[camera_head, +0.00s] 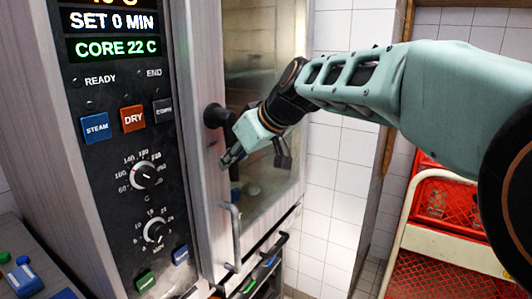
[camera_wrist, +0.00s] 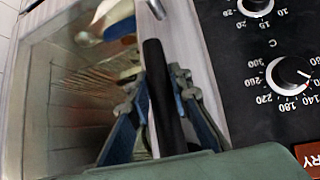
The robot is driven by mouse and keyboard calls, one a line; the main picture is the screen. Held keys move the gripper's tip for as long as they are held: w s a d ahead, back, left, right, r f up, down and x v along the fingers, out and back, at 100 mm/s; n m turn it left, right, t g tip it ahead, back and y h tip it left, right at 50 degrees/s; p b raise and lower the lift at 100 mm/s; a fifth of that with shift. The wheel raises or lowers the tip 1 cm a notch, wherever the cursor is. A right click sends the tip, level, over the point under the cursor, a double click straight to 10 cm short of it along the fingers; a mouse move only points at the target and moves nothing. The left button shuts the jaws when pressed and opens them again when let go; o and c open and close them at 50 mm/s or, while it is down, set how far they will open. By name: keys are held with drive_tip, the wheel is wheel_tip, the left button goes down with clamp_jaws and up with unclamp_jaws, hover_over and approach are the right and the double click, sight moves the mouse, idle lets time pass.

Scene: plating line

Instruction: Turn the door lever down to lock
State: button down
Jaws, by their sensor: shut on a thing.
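The oven door (camera_head: 255,150) has a glass pane and stands shut or nearly shut against the control panel. The black door lever's round hub (camera_head: 213,115) sits on the door's left frame in the head view. My gripper (camera_head: 231,160) is at the door just below the hub and covers part of the lever. In the wrist view the black lever bar (camera_wrist: 162,100) runs lengthwise between the two blue-grey fingers of my gripper (camera_wrist: 157,82), which are shut on it. The panel labels show upside down there, so the bar's visible end points downward on the door.
A control panel (camera_head: 118,120) with dials and coloured buttons stands left of the lever. A grey bar handle (camera_head: 235,232) is below my gripper. Red crates (camera_head: 440,200) on a pale frame stand at the right. White tiled wall (camera_head: 335,200) is behind.

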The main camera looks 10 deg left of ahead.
drive_tip(key=shift+s+a+g, duration=0.1)
drive_tip(key=shift+s+g, duration=0.2)
drive_tip(key=shift+f, duration=0.1)
drive_tip(key=c, duration=1.7)
unclamp_jaws()
drive_tip(key=shift+c, duration=0.2)
drive_tip(key=shift+r, duration=0.2)
drive_tip(key=v, duration=1.2)
drive_tip(key=shift+s+f, duration=0.1)
